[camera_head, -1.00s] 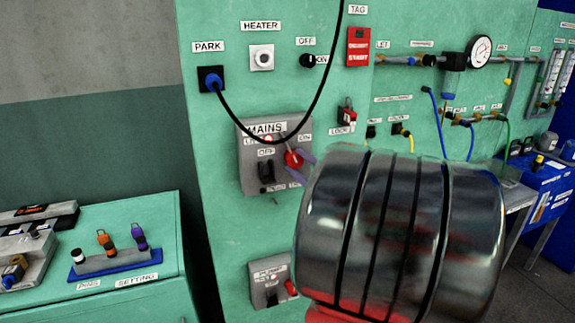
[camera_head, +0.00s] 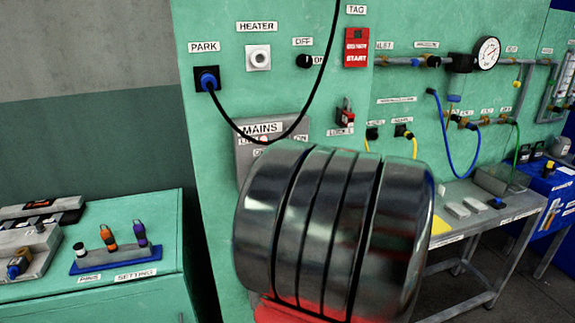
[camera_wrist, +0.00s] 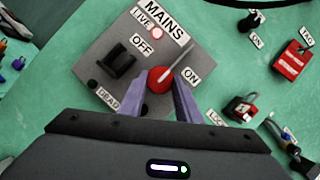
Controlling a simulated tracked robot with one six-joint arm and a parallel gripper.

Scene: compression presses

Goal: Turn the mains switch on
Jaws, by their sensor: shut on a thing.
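The grey MAINS panel (camera_wrist: 118,52) fills the middle of the wrist view, tilted in the picture. Its red switch knob (camera_wrist: 160,77) lies between the two purple fingers of my gripper (camera_wrist: 165,84), which is shut on it. A thin grey lever (camera_wrist: 180,60) runs up and right from the knob, passing between the OFF and ON labels. The LIVE lamp (camera_wrist: 157,33) looks lit pinkish red; the DEAD lamp (camera_wrist: 92,84) is dark. In the head view the panel's top (camera_head: 262,128) shows, but my arm hides the knob and fingers.
A padlock (camera_wrist: 241,108) and a red tag (camera_wrist: 292,60) sit right of the panel. A black cable (camera_head: 232,124) hangs from the PARK socket (camera_head: 207,79) across the panel's top. A bench (camera_head: 470,205) stands at the right.

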